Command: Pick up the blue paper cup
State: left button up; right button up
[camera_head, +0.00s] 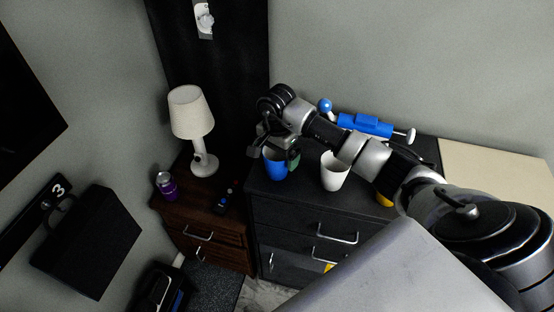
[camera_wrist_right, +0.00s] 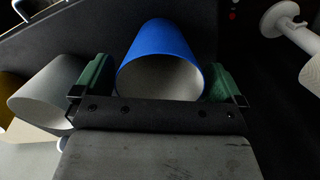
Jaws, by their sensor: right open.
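The blue paper cup (camera_head: 275,165) stands upright near the front left of the black cabinet top. In the right wrist view, the blue cup (camera_wrist_right: 160,65) lies between the two green fingers, with its pale inside facing the camera. My right gripper (camera_head: 279,148) is at the cup's rim. In the right wrist view my right gripper (camera_wrist_right: 160,88) is open, with one finger on each side of the cup. Whether the fingers touch it I cannot tell. The arm and wrist hide part of the cup in the head view. My left gripper is not in view.
A white cup (camera_head: 334,172) stands right of the blue one, and a yellow cup (camera_head: 384,199) is further right, partly behind my arm. A blue tool (camera_head: 366,125) lies at the back. A lamp (camera_head: 193,125) and purple can (camera_head: 166,186) stand on the brown nightstand (camera_head: 183,214).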

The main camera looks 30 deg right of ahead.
jog(key=shift+f, duration=0.65)
jog(key=c, duration=0.8)
jog(key=shift+r, duration=0.1)
jog(key=shift+c, duration=0.3)
